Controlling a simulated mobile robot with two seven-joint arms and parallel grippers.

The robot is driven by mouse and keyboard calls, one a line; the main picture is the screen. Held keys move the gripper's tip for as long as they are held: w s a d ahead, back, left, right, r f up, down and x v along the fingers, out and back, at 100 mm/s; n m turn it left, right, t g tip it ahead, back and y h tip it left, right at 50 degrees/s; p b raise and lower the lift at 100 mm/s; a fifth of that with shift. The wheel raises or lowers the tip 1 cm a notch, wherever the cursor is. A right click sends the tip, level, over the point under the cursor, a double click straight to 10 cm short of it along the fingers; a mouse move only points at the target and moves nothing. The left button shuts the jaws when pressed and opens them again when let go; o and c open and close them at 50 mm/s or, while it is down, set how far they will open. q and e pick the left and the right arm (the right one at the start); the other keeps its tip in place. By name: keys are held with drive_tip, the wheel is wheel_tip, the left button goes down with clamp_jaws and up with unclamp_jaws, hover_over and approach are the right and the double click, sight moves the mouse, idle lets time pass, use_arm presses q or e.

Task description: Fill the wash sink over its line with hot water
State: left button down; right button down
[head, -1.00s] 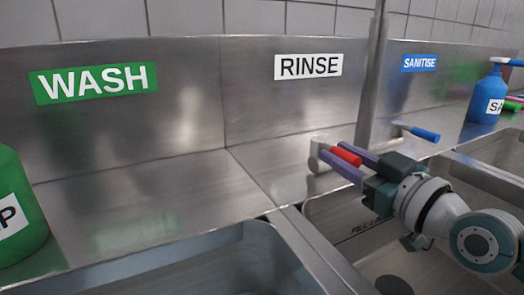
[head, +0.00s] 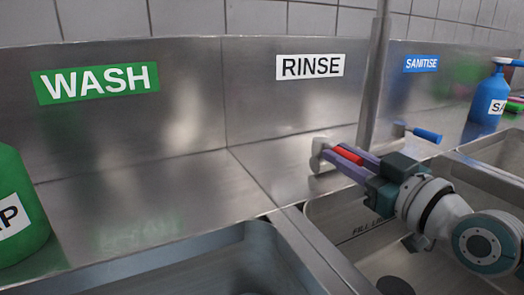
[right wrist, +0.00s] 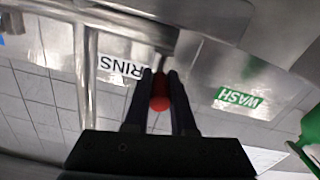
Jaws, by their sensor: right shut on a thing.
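The wash sink (head: 250,238) is at the bottom of the head view, below the green WASH sign (head: 97,82); only its far right corner and rim show, and its line and any water are out of view. My right gripper (head: 338,158) is shut on the red tap lever (head: 349,154), beside the upright tap pipe (head: 376,85). The red lever also shows between the fingers in the right wrist view (right wrist: 160,98). A blue tap lever (head: 427,135) stands free to the right of the pipe. My left gripper is not in view.
The rinse sink (head: 322,205) lies under my right arm, with part of a fill line marking showing. A green bottle (head: 18,210) stands at the left edge. A blue spray bottle (head: 490,98) stands at the far right. The ledge below the WASH sign is clear.

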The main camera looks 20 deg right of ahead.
idle(0.4)
drive_tip(key=shift+r+p, duration=0.15)
drive_tip(key=shift+p, duration=0.35)
drive_tip(key=m+h+p, duration=0.1)
drive_tip(key=a+m+h+p, duration=0.1)
drive_tip(key=p, duration=0.1)
drive_tip(key=shift+r+h, duration=0.15)
drive_tip(key=shift+h, duration=0.25)
drive_tip(key=shift+w+a+m+h+p, duration=0.1)
drive_tip(key=shift+a+m+h+p, duration=0.2)
drive_tip(key=shift+m+h+p, duration=0.45)
drive_tip(key=shift+a+f+m+g+h+p, duration=0.2)
drive_tip(key=shift+f+m+g+h+p, duration=0.1)
drive_tip(key=shift+h, duration=0.45)
drive_tip(key=c, duration=0.8)
unclamp_jaws()
